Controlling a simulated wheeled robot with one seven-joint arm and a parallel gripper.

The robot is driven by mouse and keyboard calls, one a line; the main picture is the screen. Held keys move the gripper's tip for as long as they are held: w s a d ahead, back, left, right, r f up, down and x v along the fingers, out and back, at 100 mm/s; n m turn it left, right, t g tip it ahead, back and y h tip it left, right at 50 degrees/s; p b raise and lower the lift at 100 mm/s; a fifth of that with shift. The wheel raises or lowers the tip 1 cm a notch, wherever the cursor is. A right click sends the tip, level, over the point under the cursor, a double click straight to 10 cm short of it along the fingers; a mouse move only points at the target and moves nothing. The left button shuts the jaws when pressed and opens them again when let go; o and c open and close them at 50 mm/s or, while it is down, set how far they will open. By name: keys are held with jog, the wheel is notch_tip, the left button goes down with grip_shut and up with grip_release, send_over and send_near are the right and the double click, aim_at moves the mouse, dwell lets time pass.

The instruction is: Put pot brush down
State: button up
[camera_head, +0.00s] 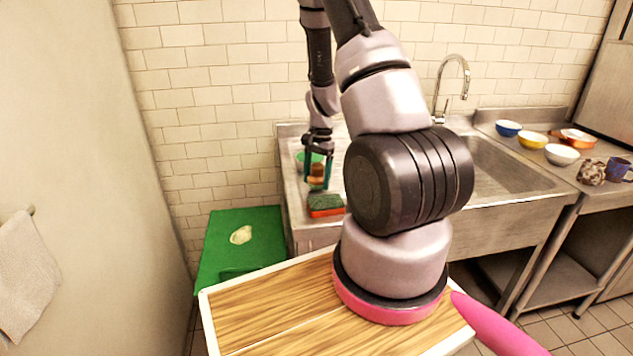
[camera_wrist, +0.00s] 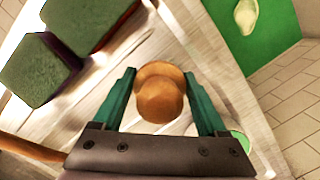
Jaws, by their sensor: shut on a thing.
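The pot brush (camera_head: 317,171) is a small round wooden piece in the head view, over the left end of the steel sink counter (camera_head: 297,207). My gripper (camera_head: 317,178) points down with its teal fingers on either side of the brush and is shut on it. In the wrist view, the brush's rounded brown knob (camera_wrist: 160,98) sits between the two fingers of my gripper (camera_wrist: 158,82). The brush's lower end is hidden beneath the knob, so I cannot tell if it touches the counter.
A green and orange sponge (camera_head: 326,205) lies just in front of the brush; the wrist view shows two green sponge blocks (camera_wrist: 90,20). A green bowl (camera_head: 303,158) is close behind. The sink basin (camera_head: 500,165) is right. A green surface (camera_head: 220,240) stands lower left.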

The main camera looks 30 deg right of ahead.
jog(key=shift+f, duration=0.55)
jog(key=shift+s+f, duration=0.15)
jog(key=shift+f, duration=0.2)
jog(key=o, duration=1.4)
jog(key=shift+c, duration=0.2)
jog(key=shift+s+f, duration=0.1)
jog(key=shift+d, duration=0.1)
